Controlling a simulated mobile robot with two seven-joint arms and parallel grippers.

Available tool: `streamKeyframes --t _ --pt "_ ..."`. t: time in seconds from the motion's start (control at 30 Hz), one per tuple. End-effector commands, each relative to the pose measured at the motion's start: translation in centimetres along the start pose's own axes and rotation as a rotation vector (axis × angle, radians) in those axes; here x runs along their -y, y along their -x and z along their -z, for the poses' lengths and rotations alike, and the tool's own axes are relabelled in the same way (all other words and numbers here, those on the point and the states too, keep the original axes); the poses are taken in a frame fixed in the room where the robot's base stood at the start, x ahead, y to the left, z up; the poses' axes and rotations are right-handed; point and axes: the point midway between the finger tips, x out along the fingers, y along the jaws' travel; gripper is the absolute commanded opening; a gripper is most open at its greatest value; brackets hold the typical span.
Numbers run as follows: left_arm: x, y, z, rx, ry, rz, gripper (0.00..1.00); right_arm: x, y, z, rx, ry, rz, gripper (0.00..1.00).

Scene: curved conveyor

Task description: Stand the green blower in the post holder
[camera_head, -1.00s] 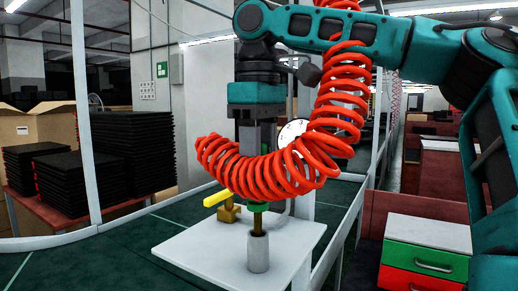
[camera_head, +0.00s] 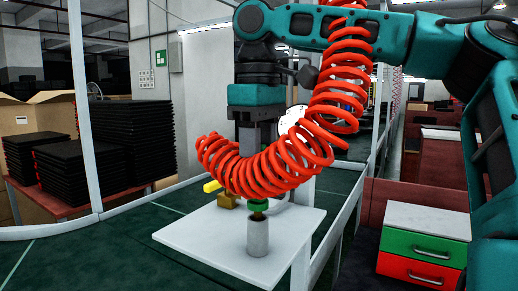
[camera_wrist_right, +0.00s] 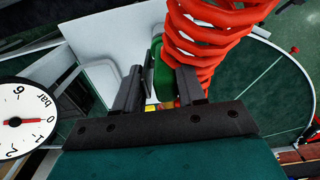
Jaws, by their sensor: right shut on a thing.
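The green blower (camera_head: 258,205) is upright in my right gripper. Its green lower collar shows below the red coiled hose, and most of its body is hidden behind the coils. Its brass nozzle goes down into the mouth of the grey cylindrical post holder (camera_head: 258,240), with only a short piece of brass visible above the rim. The collar is just above the holder, a small gap apart. My right gripper (camera_wrist_right: 160,88) is shut on the blower, whose green body (camera_wrist_right: 162,72) shows between the fingers in the wrist view. My left gripper is not in view.
The holder stands on a white plate (camera_head: 195,235). A brass valve with a yellow handle (camera_head: 211,186) is behind it at left. The red coiled hose (camera_head: 270,173) loops around my right gripper. A white dial gauge (camera_wrist_right: 22,121) is nearby. Drawers (camera_head: 425,245) stand at right.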

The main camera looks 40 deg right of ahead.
Motion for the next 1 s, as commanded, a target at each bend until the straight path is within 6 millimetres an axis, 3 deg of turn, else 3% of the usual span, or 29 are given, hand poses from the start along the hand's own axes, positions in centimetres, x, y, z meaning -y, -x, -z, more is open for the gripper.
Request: streamKeyframes --t 0.73,0.77,1.0 --pt "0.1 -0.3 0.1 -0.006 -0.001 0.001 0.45 0.0 -1.9 0.0 -0.001 0.000 0.000 0.22" --pt "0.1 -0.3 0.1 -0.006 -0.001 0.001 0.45 0.0 -1.8 0.0 -0.001 0.000 0.000 0.43" --pt "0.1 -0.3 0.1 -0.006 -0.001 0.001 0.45 0.0 -1.8 0.0 -0.001 0.000 0.000 0.66"
